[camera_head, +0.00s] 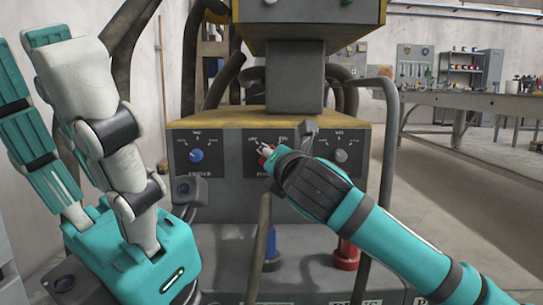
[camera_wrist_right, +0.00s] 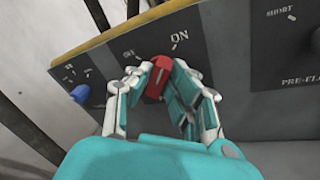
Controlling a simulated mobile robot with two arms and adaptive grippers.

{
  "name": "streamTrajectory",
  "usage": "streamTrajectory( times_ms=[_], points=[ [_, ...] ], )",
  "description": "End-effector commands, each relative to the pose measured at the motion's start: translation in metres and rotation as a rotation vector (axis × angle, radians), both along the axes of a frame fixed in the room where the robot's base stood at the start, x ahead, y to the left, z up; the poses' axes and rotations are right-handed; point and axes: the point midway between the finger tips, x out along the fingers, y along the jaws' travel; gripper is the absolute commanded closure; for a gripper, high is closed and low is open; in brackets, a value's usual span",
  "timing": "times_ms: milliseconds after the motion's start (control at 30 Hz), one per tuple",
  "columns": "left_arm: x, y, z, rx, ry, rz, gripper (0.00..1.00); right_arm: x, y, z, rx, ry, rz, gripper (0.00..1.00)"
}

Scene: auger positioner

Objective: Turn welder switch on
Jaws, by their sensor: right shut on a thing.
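The red switch knob (camera_wrist_right: 158,77) is on the front panel of the grey welder (camera_head: 224,165). In the right wrist view, "ON" is printed to its upper right and "OFF" to its upper left. The knob's pointing direction cannot be told. My right gripper (camera_wrist_right: 160,82) is shut on the knob, fingers on both sides; in the head view its fingers (camera_head: 263,156) largely hide it. My left gripper (camera_head: 55,45) is raised close to the head camera at the left, fingers upward, spread and empty.
A blue knob (camera_head: 196,156) sits left of the switch and a grey knob (camera_head: 341,156) right of it. Blue (camera_head: 271,250) and red (camera_head: 347,255) connectors are below. A grey bent pipe (camera_head: 389,150) rises at the right. A workbench (camera_head: 470,101) stands farther back.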

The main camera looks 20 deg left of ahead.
Motion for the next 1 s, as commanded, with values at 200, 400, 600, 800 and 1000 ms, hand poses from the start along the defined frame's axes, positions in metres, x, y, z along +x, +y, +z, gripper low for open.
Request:
streamTrajectory(
  times_ms=[200, 400, 600, 800, 1000],
  points=[
    [-0.0001, 0.0, -0.0001, 0.0, 0.0, 0.0, 0.6, 0.0008, -0.0013, -0.0012, 0.072, 0.02, -0.003, 1.0],
    [-0.0001, 0.0, -0.0001, 0.0, 0.0, 0.0, 0.6, 0.0009, -0.0015, -0.0013, 0.101, 0.03, -0.004, 1.0],
    [-0.0001, 0.0001, -0.0002, 0.0, 0.0, 0.0, 0.6, 0.001, -0.0015, -0.0016, 0.106, 0.032, -0.004, 1.0],
    [-0.0001, 0.0002, -0.0001, 0.0, 0.0, 0.0, 0.6, 0.0012, -0.0016, -0.0015, 0.106, 0.032, -0.004, 0.81],
    [-0.0002, 0.0002, 0.0, 0.0, 0.0, 0.0, 0.6, 0.0009, -0.0013, -0.0014, 0.105, 0.032, -0.003, 0.6]
  ],
)
